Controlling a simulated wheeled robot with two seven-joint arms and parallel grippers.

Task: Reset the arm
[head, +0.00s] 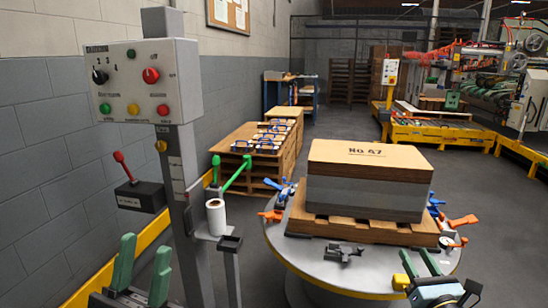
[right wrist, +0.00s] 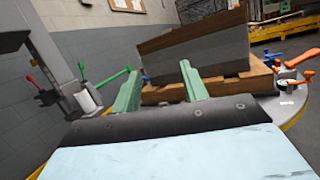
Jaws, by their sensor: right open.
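My left gripper (head: 146,246) is at the lower left of the head view, its two green fingers upright and apart, with nothing between them. My right gripper (head: 416,256) is at the lower right, in front of the round table; its fingers are apart and empty. It also shows in the right wrist view (right wrist: 160,75), pointing toward the stack. A control box (head: 145,80) with knobs and buttons stands on a grey post. A red-knobbed lever (head: 123,165) leans left on a black box (head: 140,196). A green handle (head: 237,174) sticks out right of the post.
The round table (head: 345,278) carries a pallet (head: 365,229) with a stack marked "No 47" (head: 370,165), ringed by coloured clamps. A dark metal piece (head: 340,252) lies in front. A white roll (head: 216,217) stands beside the post. Pallets (head: 250,170) line the wall.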

